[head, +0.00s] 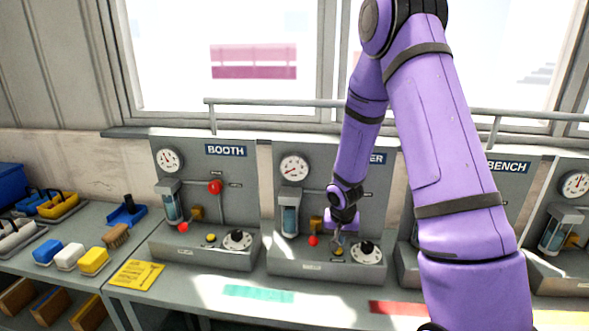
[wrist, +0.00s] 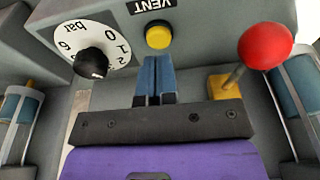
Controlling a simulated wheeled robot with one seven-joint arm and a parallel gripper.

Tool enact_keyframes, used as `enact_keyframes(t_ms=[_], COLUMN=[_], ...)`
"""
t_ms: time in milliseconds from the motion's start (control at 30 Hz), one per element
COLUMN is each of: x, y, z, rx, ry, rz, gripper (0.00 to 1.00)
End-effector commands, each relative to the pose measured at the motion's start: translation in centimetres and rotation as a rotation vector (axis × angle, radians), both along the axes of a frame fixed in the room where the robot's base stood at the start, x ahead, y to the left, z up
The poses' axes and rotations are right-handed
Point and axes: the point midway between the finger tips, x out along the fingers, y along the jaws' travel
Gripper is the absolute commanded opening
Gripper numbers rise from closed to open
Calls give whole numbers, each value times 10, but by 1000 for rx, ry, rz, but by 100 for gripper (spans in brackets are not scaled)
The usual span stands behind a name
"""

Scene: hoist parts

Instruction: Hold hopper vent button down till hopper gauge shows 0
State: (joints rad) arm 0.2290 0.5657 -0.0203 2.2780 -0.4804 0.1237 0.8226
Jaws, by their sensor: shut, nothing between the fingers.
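The yellow vent button (head: 339,252) is on the base of the middle station, whose sign is mostly hidden by my arm and ends in "ER". In the wrist view the yellow button (wrist: 158,37) sits beside the word VENT. My gripper (head: 338,241) is shut and empty, its blue fingertips (wrist: 157,60) right at the button's edge in that view. I cannot tell whether they touch or press it. The station's round gauge (head: 293,168) is in the head view, its needle seeming to point lower left; its number is too small to read.
A bar dial (wrist: 95,50) with a black knob and a red ball lever (wrist: 265,46) flank the button. The BOOTH station (head: 225,151) stands left and the BENCH station (head: 508,168) right, partly behind my arm. Blocks and a brush (head: 115,236) lie far left.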

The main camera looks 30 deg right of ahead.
Motion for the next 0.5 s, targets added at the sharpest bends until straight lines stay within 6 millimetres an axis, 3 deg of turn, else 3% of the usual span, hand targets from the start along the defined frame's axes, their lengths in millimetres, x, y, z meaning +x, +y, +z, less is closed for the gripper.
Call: enact_keyframes(t_ms=[500], x=[0], y=[0], z=[36], rx=[0], ry=[-1], rz=[0], gripper=[0])
